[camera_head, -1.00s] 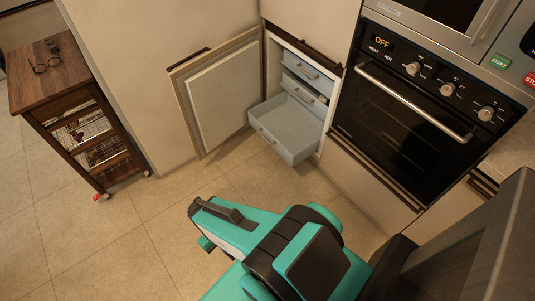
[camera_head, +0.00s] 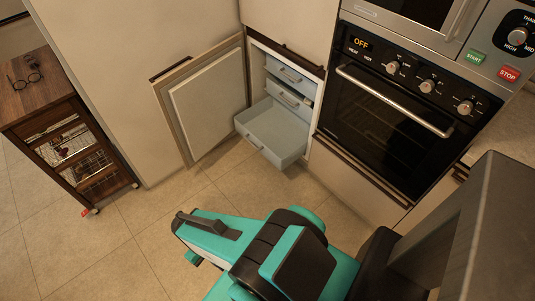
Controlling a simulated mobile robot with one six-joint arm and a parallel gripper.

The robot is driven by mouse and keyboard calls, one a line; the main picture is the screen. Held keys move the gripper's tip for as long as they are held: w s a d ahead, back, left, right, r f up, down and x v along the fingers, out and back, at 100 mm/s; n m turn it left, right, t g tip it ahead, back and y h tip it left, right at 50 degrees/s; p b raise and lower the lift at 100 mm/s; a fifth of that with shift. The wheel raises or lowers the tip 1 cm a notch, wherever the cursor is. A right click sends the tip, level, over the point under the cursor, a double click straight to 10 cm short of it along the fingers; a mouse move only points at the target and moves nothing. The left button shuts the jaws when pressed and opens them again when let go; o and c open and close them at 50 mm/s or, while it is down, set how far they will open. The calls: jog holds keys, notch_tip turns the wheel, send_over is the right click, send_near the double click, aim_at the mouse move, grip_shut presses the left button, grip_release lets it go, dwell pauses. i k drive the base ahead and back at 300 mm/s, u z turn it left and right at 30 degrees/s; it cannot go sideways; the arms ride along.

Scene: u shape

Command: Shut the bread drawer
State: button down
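The open drawer (camera_head: 272,132) is pale blue-grey and pulled out at the bottom of a cabinet (camera_head: 257,85). It looks empty inside. Two similar drawers, an upper one (camera_head: 289,73) and a middle one (camera_head: 288,98), sit above it, pushed in or nearly so. No label shows which is the bread drawer. The cabinet door (camera_head: 205,101) stands open to the left. My teal and black arm is in the lower middle, in front of the drawer and apart from it. My gripper's fingertips cannot be made out.
A black oven (camera_head: 390,115) with a long handle stands right of the drawers, under a microwave (camera_head: 410,10). A wooden trolley (camera_head: 60,120) with wire baskets and glasses (camera_head: 25,76) on top is at the left. The tiled floor (camera_head: 130,240) between is clear.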

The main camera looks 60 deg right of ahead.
aim_at(281, 135)
jog(key=z, duration=0.25)
jog(key=i, duration=1)
jog(key=u, duration=0.3)
